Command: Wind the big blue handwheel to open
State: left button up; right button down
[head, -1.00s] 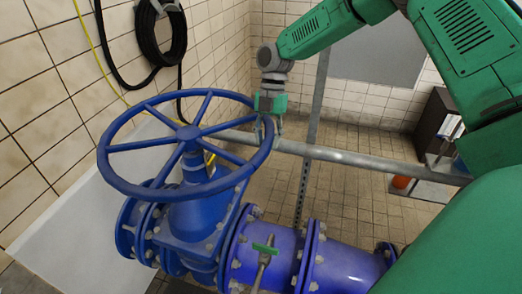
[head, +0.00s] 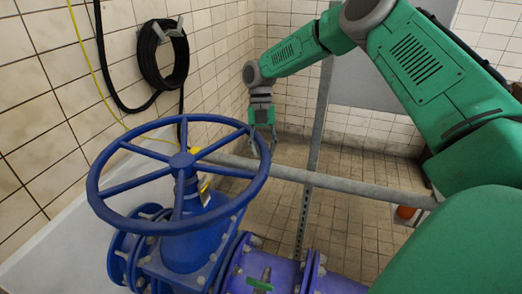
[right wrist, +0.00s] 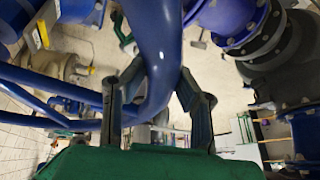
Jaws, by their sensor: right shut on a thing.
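The big blue handwheel (head: 105,210) sits on top of the blue valve, its spoked rim lying nearly level in the lower left of the head view. My right gripper (head: 263,138) reaches down from the upper right to the right side of the rim. In the right wrist view, the thick blue rim (right wrist: 156,45) runs between the two fingers of my right gripper (right wrist: 160,75), which is shut on it. The exact finger contact is hard to see. My left gripper is not in view.
A blue flanged pipe (head: 285,275) runs right from the valve. A grey rail (head: 340,184) crosses behind the wheel, with an upright post (head: 312,150). A black hose coil (head: 160,60) hangs on the tiled wall. The tiled floor behind the rail looks mostly clear.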

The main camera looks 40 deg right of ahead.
jog(key=shift+w+d+r, duration=0.25)
jog(key=shift+w+r, duration=0.1)
jog(key=shift+w, duration=0.05)
jog(key=c, duration=1.3)
grip_release()
jog(key=shift+o, duration=0.2)
jog(key=shift+w+f, duration=0.1)
jog(key=shift+f, duration=0.05)
jog(key=shift+d, duration=0.1)
jog(key=v, duration=1.1)
jog(key=shift+w+r, duration=0.15)
jog(key=shift+r, duration=0.15)
jog(key=shift+d+f, duration=0.1)
